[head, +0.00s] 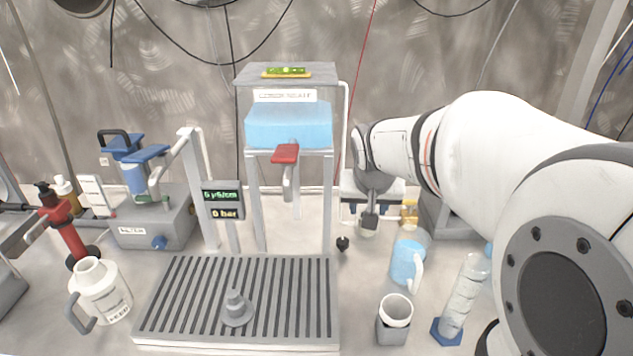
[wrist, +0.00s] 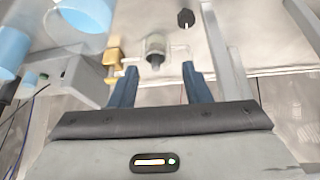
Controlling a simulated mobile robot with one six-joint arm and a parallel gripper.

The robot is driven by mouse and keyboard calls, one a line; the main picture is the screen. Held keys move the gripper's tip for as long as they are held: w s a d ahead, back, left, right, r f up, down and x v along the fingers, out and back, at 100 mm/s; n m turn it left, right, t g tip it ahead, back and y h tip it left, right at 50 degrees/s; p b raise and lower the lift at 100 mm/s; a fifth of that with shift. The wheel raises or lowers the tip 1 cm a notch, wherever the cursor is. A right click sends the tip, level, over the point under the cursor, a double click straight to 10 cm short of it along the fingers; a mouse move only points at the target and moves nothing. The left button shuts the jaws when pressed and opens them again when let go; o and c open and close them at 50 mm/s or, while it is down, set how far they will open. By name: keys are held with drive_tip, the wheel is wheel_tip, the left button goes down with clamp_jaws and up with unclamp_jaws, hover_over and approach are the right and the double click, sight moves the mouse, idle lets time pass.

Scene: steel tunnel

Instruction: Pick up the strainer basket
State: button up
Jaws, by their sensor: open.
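No part is marked as the strainer basket. A small clear cup with a dark core (wrist: 154,45) stands just beyond and between my fingertips in the wrist view and may be it; I cannot tell for sure. In the head view its clear lower part (head: 367,233) shows under my gripper, the rest hidden. My gripper (wrist: 158,70) is open, its two blue fingers apart with nothing visibly held between them. In the head view my gripper (head: 369,215) is right of the stand with the blue tank.
A brass-coloured piece (wrist: 113,56) is beside the cup, and a black knob (wrist: 185,18) lies near it. A blue jug (head: 406,262), a white cup (head: 396,310) and a clear cylinder (head: 464,295) stand at right. A slotted drain tray (head: 165,315) is front centre.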

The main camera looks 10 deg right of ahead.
drive_tip(key=shift+m+t+h, duration=0.4)
drive_tip(key=shift+m+t, duration=0.1)
drive_tip(key=shift+m, duration=0.1)
drive_tip(key=w+d+f+b, duration=0.1)
drive_tip(key=w+f, duration=0.2)
drive_tip(key=w+d+f+b, duration=0.1)
drive_tip(key=w+d+f, duration=0.1)
drive_tip(key=w+f, duration=0.1)
drive_tip(key=w+d+f+b, duration=0.1)
drive_tip(key=w+d+f, duration=0.1)
drive_tip(key=w+f, duration=0.1)
drive_tip(key=shift+w+f, duration=0.35)
drive_tip(key=shift+w, duration=0.55)
clamp_jaws()
